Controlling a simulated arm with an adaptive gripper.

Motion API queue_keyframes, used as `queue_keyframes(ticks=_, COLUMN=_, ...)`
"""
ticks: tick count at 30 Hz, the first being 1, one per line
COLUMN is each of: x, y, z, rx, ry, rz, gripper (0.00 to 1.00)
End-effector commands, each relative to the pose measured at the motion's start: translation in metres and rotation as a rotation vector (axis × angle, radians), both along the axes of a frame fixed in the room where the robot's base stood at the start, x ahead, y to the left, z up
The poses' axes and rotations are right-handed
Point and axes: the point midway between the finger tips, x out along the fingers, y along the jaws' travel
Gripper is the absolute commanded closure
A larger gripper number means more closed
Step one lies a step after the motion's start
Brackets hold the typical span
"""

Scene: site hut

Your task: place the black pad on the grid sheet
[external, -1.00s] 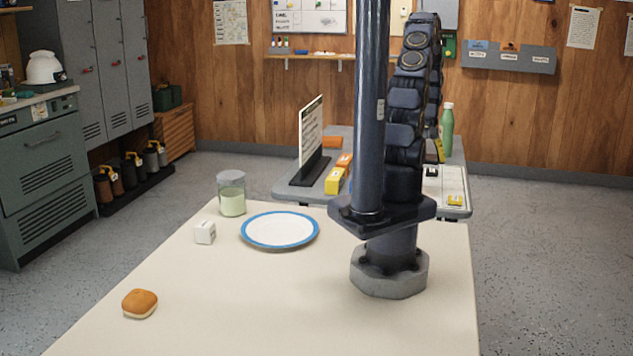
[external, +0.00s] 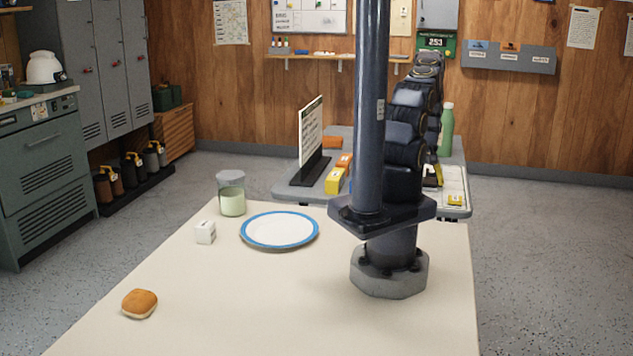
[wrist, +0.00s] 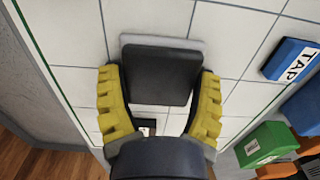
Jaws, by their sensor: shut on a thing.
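The black pad (wrist: 163,75) is between the two yellow fingers of my gripper (wrist: 160,103) in the wrist view, shut on its sides. A pale grey edge shows along the pad's far side. The white grid sheet (wrist: 222,45), with dark lines and a green border, spreads below the pad; whether they touch is unclear. In the external view part of the grid sheet (external: 455,184) shows on the far table, right of my arm.
A blue block marked TAP (wrist: 290,60) lies on the sheet at right, with a green block (wrist: 265,146) nearby. A small dark labelled thing (wrist: 147,127) shows between the fingers. A green bottle (external: 446,130) and a yellow block (external: 455,200) stand on the far table.

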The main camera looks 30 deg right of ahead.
Motion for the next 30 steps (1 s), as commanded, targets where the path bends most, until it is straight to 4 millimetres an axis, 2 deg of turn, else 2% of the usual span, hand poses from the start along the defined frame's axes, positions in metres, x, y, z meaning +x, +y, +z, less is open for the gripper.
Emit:
queue_keyframes(ticks=7, x=0.000, y=0.000, z=-0.002, rx=0.000, ry=0.000, rz=0.000, gripper=0.64)
queue_keyframes(ticks=8, x=0.000, y=0.000, z=-0.002, rx=0.000, ry=0.000, rz=0.000, gripper=0.23)
queue_keyframes(ticks=9, x=0.000, y=0.000, z=-0.002, rx=-0.001, ry=-0.001, rz=0.000, gripper=0.06)
queue_keyframes(ticks=21, x=0.000, y=0.000, z=0.003, rx=-0.001, ry=0.000, rz=0.001, gripper=0.05)
queue_keyframes(ticks=26, x=0.001, y=0.000, z=0.026, rx=-0.003, ry=-0.001, rz=0.003, gripper=0.05)
queue_keyframes(ticks=30, x=0.002, y=-0.001, z=0.058, rx=-0.006, ry=-0.004, rz=0.001, gripper=0.05)
